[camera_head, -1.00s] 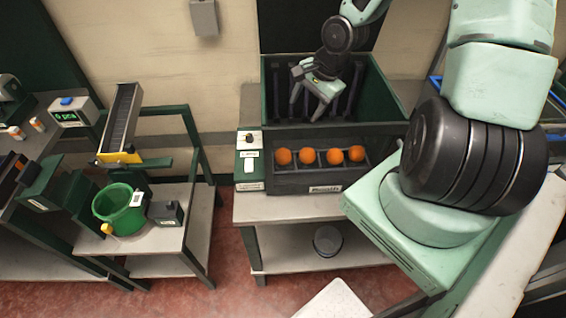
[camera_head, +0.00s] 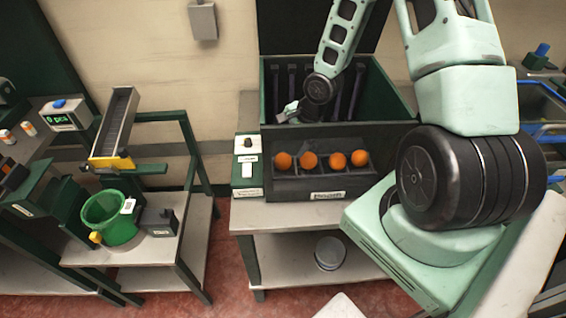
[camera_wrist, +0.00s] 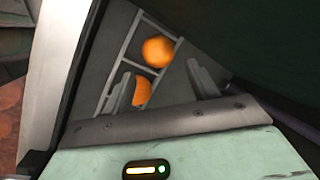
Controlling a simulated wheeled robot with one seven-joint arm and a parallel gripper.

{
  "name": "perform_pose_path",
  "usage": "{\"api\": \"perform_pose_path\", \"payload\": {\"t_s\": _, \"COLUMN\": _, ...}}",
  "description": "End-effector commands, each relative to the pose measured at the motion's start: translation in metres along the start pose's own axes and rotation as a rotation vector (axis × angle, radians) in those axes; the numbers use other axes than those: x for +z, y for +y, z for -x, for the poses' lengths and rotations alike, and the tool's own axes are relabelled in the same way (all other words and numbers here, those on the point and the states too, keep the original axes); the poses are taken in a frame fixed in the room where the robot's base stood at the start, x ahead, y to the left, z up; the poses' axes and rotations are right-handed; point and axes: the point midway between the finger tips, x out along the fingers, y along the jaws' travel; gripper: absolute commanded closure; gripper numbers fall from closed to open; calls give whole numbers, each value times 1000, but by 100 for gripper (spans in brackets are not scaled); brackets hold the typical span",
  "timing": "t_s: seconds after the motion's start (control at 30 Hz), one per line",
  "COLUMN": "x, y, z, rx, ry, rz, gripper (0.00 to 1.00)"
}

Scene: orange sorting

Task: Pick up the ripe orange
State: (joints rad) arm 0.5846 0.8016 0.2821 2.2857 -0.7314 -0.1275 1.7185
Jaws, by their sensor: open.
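Several oranges sit in a row in the slotted front tray (camera_head: 318,188) of the dark bin: a left one (camera_head: 283,160), two middle ones (camera_head: 309,160) (camera_head: 337,160) and a right one (camera_head: 359,158). My gripper (camera_head: 287,112) is above and behind the left end of the row. In the wrist view my open gripper (camera_wrist: 160,68) has one whole orange (camera_wrist: 157,52) ahead, between and beyond its fingers. A second orange (camera_wrist: 142,92) is partly hidden by the left finger.
The green bin wall (camera_head: 392,92) rises behind and right of the tray. A small control box (camera_head: 248,165) stands at the tray's left. A green bucket (camera_head: 110,222) and a sloped chute (camera_head: 113,125) are on the left stand. A grey bowl (camera_head: 330,253) is on the lower shelf.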

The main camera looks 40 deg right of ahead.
Motion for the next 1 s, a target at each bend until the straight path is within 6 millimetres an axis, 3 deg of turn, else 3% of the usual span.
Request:
{"api": "perform_pose_path", "payload": {"t_s": 0.1, "x": 1, "y": 0, "z": -14, "rx": 1, "ry": -1, "rz": 0, "gripper": 41}}
{"api": "perform_pose_path", "payload": {"t_s": 0.37, "x": 1, "y": 1, "z": -28, "rx": 1, "ry": -1, "rz": 1, "gripper": 41}}
{"api": "perform_pose_path", "payload": {"t_s": 0.7, "x": 2, "y": 3, "z": -67, "rx": 2, "ry": 0, "rz": 0, "gripper": 41}}
{"api": "perform_pose_path", "payload": {"t_s": 1.0, "x": 2, "y": 3, "z": -73, "rx": -1, "ry": 0, "rz": -1, "gripper": 41}}
